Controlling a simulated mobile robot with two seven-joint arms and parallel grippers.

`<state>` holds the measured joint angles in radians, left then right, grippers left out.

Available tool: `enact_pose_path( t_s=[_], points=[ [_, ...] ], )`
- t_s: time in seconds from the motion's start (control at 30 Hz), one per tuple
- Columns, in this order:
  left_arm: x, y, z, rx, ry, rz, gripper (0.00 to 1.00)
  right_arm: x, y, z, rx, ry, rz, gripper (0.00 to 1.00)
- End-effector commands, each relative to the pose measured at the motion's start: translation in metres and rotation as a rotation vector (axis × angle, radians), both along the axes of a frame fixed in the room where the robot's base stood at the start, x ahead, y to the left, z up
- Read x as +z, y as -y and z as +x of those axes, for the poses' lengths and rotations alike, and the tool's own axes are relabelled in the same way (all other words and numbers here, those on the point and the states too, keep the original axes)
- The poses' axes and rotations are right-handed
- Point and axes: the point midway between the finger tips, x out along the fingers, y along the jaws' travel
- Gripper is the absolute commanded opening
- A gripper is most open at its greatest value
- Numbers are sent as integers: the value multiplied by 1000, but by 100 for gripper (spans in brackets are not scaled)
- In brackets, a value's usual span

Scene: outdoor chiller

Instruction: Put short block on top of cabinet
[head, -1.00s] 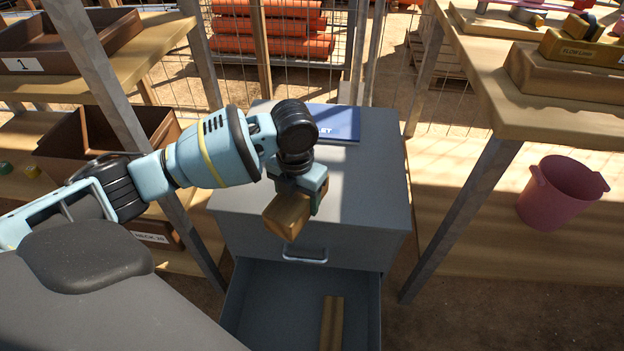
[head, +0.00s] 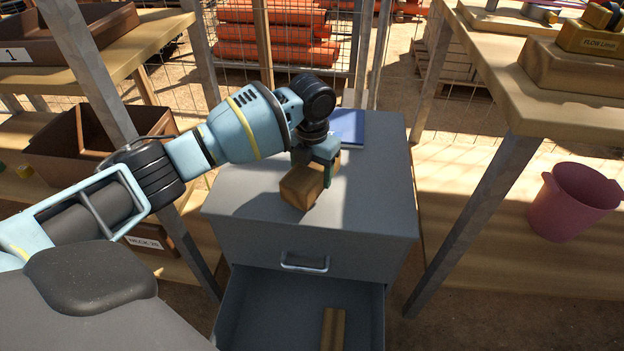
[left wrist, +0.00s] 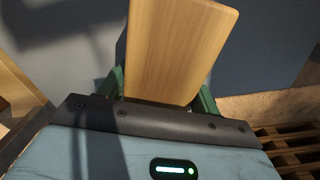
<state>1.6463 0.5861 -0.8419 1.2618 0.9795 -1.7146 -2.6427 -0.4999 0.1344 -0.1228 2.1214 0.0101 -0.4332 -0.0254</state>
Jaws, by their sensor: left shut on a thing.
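The short wooden block (head: 303,184) is held by my left gripper (head: 322,172) over the grey cabinet top (head: 375,185), near its front left part. I cannot tell whether the block touches the top. In the left wrist view the block (left wrist: 178,45) fills the middle between the two green fingers, with grey behind it. The cabinet's lower drawer (head: 275,305) is open. A longer wooden piece (head: 333,328) lies inside it. My right gripper is not in view.
A blue binder or box (head: 347,127) lies at the back of the cabinet top. Metal posts stand left and right of the cabinet (head: 465,220). A pink bucket (head: 572,203) is at the right. Brown bins (head: 100,150) stand on shelves at the left.

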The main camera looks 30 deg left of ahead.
Motion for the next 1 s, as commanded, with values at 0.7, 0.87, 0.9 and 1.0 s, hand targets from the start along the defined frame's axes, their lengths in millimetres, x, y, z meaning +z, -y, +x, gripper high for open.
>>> enact_pose_path(
  t_s=[0.7,0.87,0.9,1.0],
  points=[
    [-28,0,-1,0,-2,1,82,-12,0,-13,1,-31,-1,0],
    [-28,0,-1,0,-2,1,85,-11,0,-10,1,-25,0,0],
    [-28,0,-1,0,-2,1,85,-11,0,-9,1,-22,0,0],
    [-28,0,-1,0,-2,1,85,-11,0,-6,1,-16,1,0]
  ],
)
